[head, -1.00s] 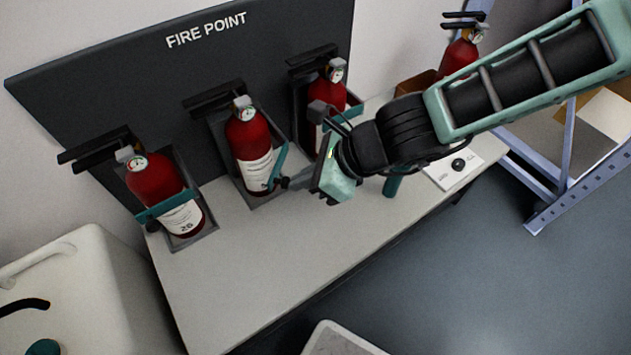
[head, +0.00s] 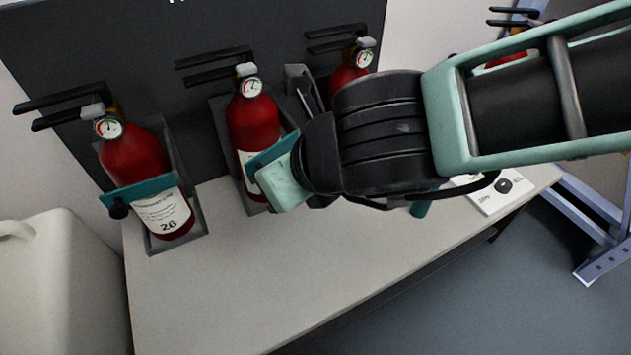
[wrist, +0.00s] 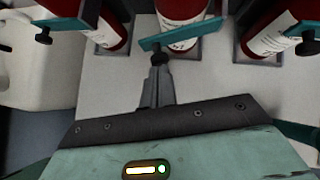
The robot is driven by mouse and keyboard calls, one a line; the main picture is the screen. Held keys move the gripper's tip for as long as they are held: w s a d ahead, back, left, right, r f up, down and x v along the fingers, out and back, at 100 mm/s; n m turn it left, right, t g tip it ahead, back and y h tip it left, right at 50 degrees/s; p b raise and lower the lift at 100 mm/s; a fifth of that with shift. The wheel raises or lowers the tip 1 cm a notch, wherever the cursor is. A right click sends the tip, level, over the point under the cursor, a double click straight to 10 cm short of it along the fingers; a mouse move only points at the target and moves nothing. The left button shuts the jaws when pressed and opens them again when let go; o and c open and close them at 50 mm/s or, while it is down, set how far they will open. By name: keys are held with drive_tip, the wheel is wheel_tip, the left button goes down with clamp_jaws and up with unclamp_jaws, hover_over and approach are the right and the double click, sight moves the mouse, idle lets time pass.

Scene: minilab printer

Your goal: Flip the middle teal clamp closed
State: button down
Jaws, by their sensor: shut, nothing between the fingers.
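The middle teal clamp (wrist: 182,34) runs slantwise across the front of the middle red extinguisher (wrist: 180,10) in the wrist view. Its black knob (wrist: 158,57) is at the bar's near left end. My gripper (wrist: 158,70) is shut and empty, its fingertips right at the knob; whether they touch it is unclear. In the head view the clamp bar (head: 270,152) shows beside the middle extinguisher (head: 252,122), partly covered by my gripper's pale teal housing. My fingertips are hidden there.
The left extinguisher (head: 135,160) has its teal clamp (head: 150,189) across its front. The right extinguisher (head: 349,80) is partly hidden by my arm. The white bench top (head: 215,275) is clear in front. A white container (head: 60,285) stands at the left.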

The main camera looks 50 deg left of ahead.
sight(250, 169)
drive_tip(key=s+a+m+t, duration=0.1)
drive_tip(key=a+m+t, duration=0.1)
drive_tip(key=a, duration=0.1)
drive_tip(key=shift+s+r+m+b, duration=0.1)
drive_tip(key=shift+s+m+b, duration=0.2)
drive_tip(key=shift+s+m, duration=0.1)
drive_tip(key=shift+a, duration=0.15)
drive_tip(key=shift+a, duration=0.15)
drive_tip(key=shift+p, duration=0.35)
